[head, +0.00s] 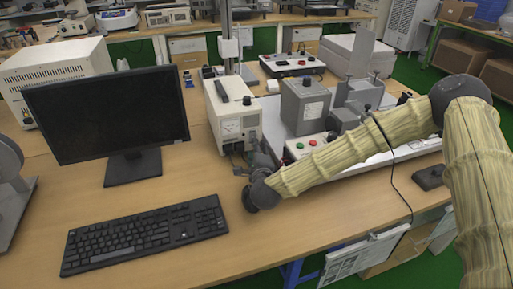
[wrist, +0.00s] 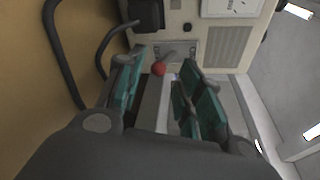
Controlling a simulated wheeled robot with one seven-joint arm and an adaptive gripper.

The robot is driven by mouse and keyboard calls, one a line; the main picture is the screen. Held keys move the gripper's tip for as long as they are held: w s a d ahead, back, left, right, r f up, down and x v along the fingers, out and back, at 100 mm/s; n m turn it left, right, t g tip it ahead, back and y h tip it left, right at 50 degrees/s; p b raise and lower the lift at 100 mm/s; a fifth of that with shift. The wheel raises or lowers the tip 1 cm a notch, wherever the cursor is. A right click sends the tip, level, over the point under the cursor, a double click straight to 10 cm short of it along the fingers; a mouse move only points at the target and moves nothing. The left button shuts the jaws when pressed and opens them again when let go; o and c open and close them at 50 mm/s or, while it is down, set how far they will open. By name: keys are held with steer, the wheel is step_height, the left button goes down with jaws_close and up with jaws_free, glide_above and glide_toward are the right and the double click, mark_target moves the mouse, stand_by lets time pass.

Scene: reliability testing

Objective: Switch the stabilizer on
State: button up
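A cream box-shaped unit (head: 230,118), which looks like the stabilizer, stands on the wooden bench right of the monitor. My gripper (head: 243,168) is low in front of it, partly hidden by my wrist. In the wrist view, the unit's face (wrist: 225,43) shows a vented panel and a white label. A small switch lever with a red round tip (wrist: 158,69) sticks out on a metal plate. My gripper (wrist: 163,64) is open there, with green-padded fingers on either side of the red tip. I cannot tell whether they touch it. The switch position is unclear.
A monitor (head: 108,114) and keyboard (head: 145,235) occupy the left of the bench. Dark cables (wrist: 110,45) run near the gripper. The front middle of the bench is clear.

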steer(key=shift+w+a+f, duration=0.1)
steer(key=shift+w, duration=0.4)
steer(key=shift+w+a+f, duration=0.1)
steer(key=shift+w, duration=0.4)
